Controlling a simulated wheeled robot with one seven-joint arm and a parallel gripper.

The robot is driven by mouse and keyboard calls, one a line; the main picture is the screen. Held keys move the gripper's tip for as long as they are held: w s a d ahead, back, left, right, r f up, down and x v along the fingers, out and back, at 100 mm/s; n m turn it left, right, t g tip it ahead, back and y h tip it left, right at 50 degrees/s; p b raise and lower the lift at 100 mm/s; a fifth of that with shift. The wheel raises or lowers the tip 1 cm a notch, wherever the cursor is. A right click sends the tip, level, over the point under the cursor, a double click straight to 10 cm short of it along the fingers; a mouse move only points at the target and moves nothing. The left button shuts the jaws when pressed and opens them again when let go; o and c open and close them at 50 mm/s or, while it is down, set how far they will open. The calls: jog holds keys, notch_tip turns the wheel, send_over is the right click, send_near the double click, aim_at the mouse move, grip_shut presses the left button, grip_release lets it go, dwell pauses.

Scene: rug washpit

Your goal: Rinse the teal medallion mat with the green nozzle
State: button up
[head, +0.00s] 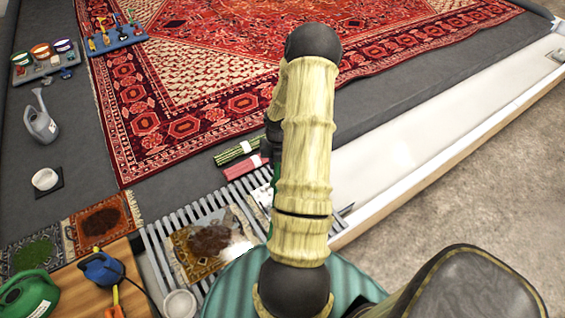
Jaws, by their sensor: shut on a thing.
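A small patterned mat (190,262) with a tan and dark border lies on the slatted grate. A large brown stain covers its middle, so I cannot make out a medallion. A white patch like spray or foam (238,250) shows at its right side. My gripper (272,135) is mostly hidden behind my arm; only a dark edge shows left of the arm. A dark green strip just below it appears to be the green nozzle (274,168), held in the gripper above the grate. Its tip is hidden.
The grate (158,245) also carries a pale bowl (180,304) and a partly hidden pale mat. A large red rug (190,70) spreads behind.

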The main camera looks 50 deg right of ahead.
jog(key=shift+w+a+b, duration=0.65)
jog(key=shift+a+b, duration=1.4)
jog(key=shift+a, duration=0.75)
jog(key=shift+w+d+p, duration=0.95)
jog(key=shift+w+p, duration=1.35)
jog(key=shift+w, duration=1.4)
jog(key=s+d, duration=0.3)
jog(key=d, duration=1)
jog(key=s+d+p, duration=0.1)
jog(key=s+d, duration=0.2)
jog(key=d, duration=1)
jog(key=shift+s+d, duration=0.15)
jog(key=shift+s, duration=0.1)
